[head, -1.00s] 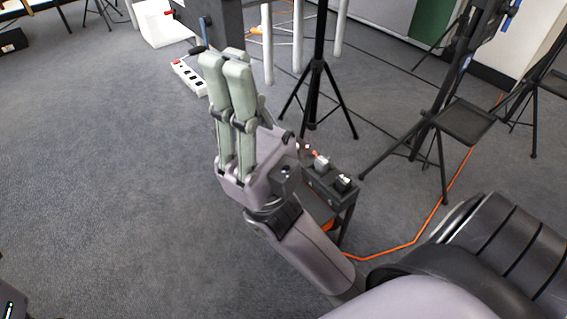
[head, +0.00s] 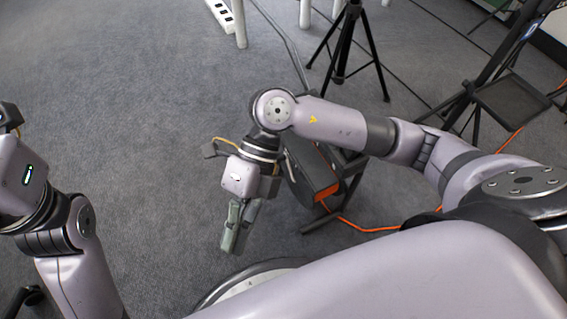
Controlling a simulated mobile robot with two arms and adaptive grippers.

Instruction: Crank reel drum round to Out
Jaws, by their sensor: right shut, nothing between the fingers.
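My right gripper (head: 232,245) hangs low in the middle of the picture, fingers pointing down over the carpet. Its fingers are together with nothing between them, and it touches nothing that I can see. My left arm stands at the left edge; its fingers do not show.
A dark low stand (head: 318,172) with an orange part is partly hidden behind my right arm. Behind it are a black tripod (head: 345,45), a stand with a tray (head: 513,103), and a power strip (head: 219,12). An orange cable (head: 372,229) crosses the floor. Carpet at left is clear.

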